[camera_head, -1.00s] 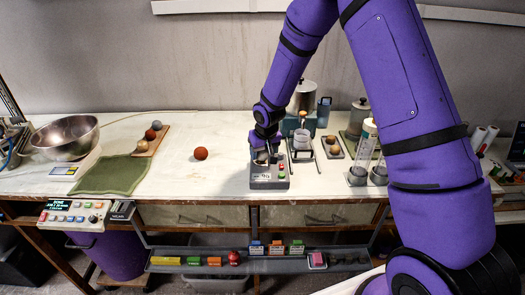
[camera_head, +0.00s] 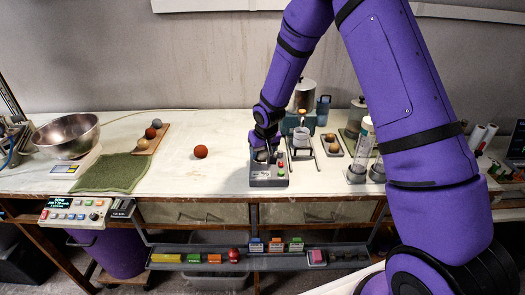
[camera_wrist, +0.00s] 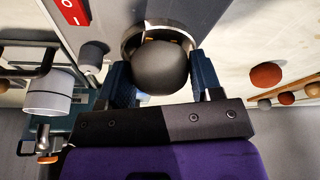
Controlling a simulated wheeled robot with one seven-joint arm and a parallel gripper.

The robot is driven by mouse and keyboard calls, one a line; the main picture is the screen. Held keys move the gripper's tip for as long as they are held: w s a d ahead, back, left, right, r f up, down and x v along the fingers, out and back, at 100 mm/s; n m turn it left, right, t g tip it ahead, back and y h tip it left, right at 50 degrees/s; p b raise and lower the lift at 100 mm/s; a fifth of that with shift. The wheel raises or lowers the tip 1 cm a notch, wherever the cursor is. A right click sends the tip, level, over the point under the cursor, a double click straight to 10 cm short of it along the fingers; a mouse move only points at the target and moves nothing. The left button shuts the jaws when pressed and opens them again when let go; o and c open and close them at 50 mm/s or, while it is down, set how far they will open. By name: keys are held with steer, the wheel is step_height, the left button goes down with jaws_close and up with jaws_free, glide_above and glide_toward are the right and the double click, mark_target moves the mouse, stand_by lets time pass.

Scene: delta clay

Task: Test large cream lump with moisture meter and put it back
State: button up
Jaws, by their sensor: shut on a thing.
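In the head view the lump is mostly hidden by the gripper.
A red-brown ball (camera_head: 200,151) lies left of the meter, with clear worktop around it. A stand (camera_head: 302,150) with a cup and a small tray (camera_head: 332,151) are close at the right.

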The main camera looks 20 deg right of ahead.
steer(key=shift+s+f, duration=0.35)
steer(key=shift+f, duration=0.2)
steer(key=o, duration=0.9)
steer(key=shift+o, duration=1.3)
steer(key=shift+r, duration=0.4)
steer(key=w+v, duration=0.1)
steer(key=v, duration=1)
steer(key=shift+r, duration=0.2)
steer(key=s+d+r+t, duration=0.1)
steer(key=s+d+r, duration=0.1)
steer(key=s+r, duration=0.6)
steer(key=s+d+r, duration=0.3)
steer(key=s+r, duration=0.3)
steer(key=r, duration=0.4)
steer(key=s+d+r, duration=0.1)
steer(key=s+r, duration=0.2)
steer(key=s, duration=0.7)
steer(key=s+r+m, duration=0.1)
steer(key=s+r, duration=0.2)
steer(key=s, duration=0.7)
steer(key=shift+s+d+t, duration=0.3)
steer(key=shift+d+t, duration=0.05)
steer(key=shift+t, duration=0.05)
